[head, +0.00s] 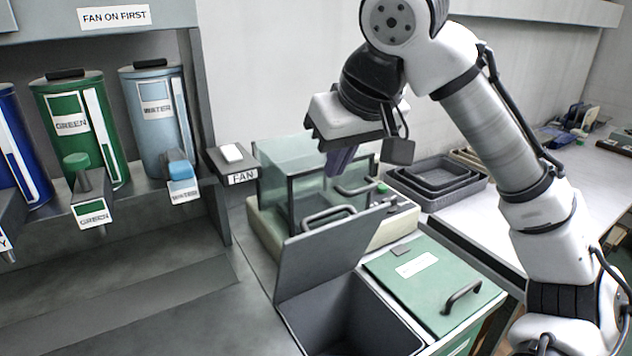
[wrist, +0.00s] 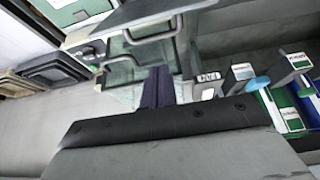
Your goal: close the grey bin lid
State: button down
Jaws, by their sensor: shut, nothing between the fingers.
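The grey bin (head: 350,318) stands at the lower middle of the head view, and its dark inside shows. Its grey lid (head: 325,252) is open, standing steeply up at the bin's back edge. A bar handle (head: 328,217) shows near the lid's top edge. My gripper (head: 338,163) is shut and empty, with its fingers pointing down, above and behind the lid in the picture, in front of the clear box. The fingers do not touch the lid. In the wrist view the purple fingers (wrist: 158,88) are together, with nothing held.
A green-lidded bin (head: 425,280) is shut, right of the grey bin. A clear box (head: 290,180) stands behind the lid. Dark trays (head: 440,178) lie at the back right. A FAN switch (head: 232,158) and several canister dispensers (head: 85,130) are at left. The front-left counter (head: 200,315) is clear.

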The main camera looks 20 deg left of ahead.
send_over(322, 247)
jog(key=w+a, duration=0.2)
jog(key=w, duration=0.2)
notch_tip(322, 247, down, 9)
jog(key=shift+w+r, duration=0.15)
jog(key=shift+r, duration=0.05)
jog(key=shift+d+f, duration=0.1)
